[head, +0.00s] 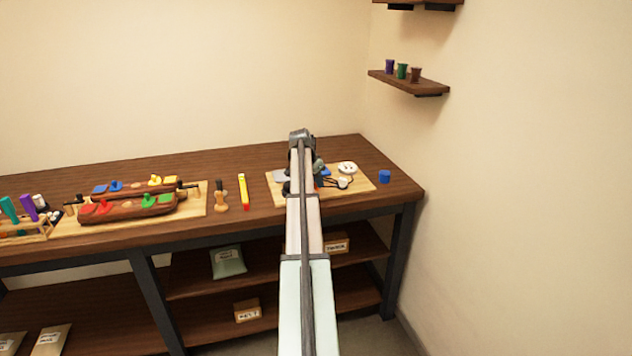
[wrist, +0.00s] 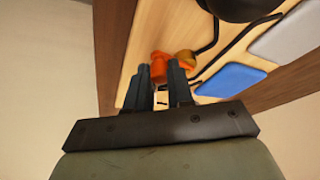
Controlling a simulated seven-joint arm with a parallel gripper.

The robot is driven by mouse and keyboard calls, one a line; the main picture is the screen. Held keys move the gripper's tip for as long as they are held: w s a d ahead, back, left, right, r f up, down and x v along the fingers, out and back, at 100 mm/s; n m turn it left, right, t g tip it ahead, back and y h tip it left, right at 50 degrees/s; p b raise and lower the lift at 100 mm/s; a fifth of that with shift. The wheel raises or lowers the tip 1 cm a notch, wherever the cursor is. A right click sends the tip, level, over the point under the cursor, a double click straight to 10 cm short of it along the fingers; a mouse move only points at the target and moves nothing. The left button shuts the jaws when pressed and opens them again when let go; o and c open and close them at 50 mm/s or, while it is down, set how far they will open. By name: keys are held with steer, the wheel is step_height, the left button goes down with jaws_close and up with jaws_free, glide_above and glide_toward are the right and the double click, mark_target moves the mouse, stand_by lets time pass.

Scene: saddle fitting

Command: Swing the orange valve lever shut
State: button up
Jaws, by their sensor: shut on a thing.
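The orange valve lever (wrist: 160,69) shows in the wrist view at the fingertips, next to a brass-coloured valve part (wrist: 184,57). My gripper (wrist: 160,76) is shut on the lever, with one dark finger on each side of it. The valve is on a light wooden board (head: 358,187) at the right end of the bench. In the head view my own arm hides most of the gripper and the lever. I cannot tell the lever's exact angle.
Near the gripper lie a blue pad (wrist: 231,79), a grey pad (wrist: 290,38) and black tubing (wrist: 207,37). A blue cup (head: 384,177) stands right of the board. A yellow-and-red tool (head: 243,191) and a brown saddle-like fixture (head: 128,206) are to the left.

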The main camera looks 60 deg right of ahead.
jaws_close()
steer(key=shift+s+d+n+t, duration=0.2)
steer(key=shift+s+n+t, duration=0.1)
steer(key=shift+n, duration=0.45)
steer(key=shift+s+d+n+t, duration=0.15)
steer(key=shift+s+n+t, duration=0.1)
steer(key=shift+n, duration=0.5)
steer(key=o, duration=0.8)
jaws_free()
steer(key=v, duration=1.3)
steer(key=shift+a+r, duration=0.3)
steer(key=shift+r, duration=0.05)
